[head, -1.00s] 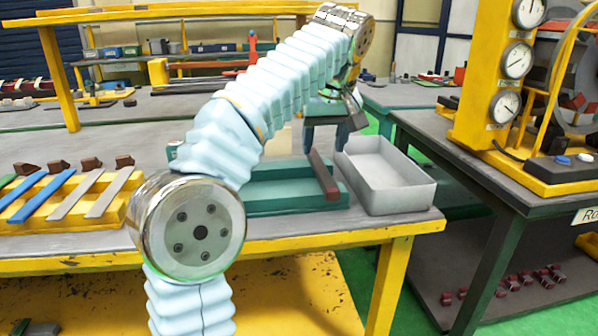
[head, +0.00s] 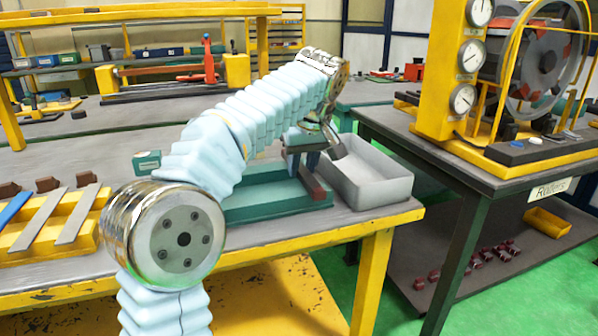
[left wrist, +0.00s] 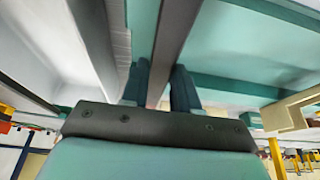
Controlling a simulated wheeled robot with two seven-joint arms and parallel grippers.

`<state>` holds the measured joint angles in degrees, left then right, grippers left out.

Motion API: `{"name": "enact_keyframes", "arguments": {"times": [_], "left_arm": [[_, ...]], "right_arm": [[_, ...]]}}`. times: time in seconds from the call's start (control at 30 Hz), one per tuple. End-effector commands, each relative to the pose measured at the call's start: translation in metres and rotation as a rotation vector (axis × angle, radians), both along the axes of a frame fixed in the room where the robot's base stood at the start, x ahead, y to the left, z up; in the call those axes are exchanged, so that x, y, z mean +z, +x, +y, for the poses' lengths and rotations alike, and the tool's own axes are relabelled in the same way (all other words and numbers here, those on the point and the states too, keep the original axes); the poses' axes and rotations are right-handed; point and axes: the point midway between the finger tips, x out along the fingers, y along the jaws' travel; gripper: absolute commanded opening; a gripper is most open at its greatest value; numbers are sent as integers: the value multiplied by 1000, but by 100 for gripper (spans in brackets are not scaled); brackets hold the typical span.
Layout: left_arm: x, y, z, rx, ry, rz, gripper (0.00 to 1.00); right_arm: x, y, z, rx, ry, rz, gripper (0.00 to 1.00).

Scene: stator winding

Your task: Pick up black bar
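The black bar shows as a dark reddish-brown bar (head: 317,189) at the right end of the green tray (head: 262,198). My left gripper (head: 303,160) is low over the bar's far part and hides some of it. In the left wrist view the bar (left wrist: 178,30) runs down between the two dark blue fingers of my left gripper (left wrist: 160,85), one on each side. The fingers are very close to its sides. I cannot tell whether they press on it. My right gripper is not in view.
A grey open bin (head: 372,185) stands right beside the tray, close to my gripper. A yellow rack (head: 85,212) with blue and grey strips is on the left of the table. A second table (head: 470,165) with gauges and a wheel stands to the right.

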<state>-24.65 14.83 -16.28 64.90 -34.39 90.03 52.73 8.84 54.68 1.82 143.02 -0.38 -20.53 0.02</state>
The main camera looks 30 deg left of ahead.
Motion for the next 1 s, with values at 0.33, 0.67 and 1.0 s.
{"name": "enact_keyframes", "arguments": {"times": [0.33, 0.67, 1.0], "left_arm": [[0, 0, 0, 0, 0, 0, 0], [3, 0, 0, 0, 1, -1, 0], [55, -19, 3, -2, -2, -7, 0]], "right_arm": [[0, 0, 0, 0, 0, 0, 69], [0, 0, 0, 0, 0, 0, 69], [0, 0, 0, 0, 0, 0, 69]]}}
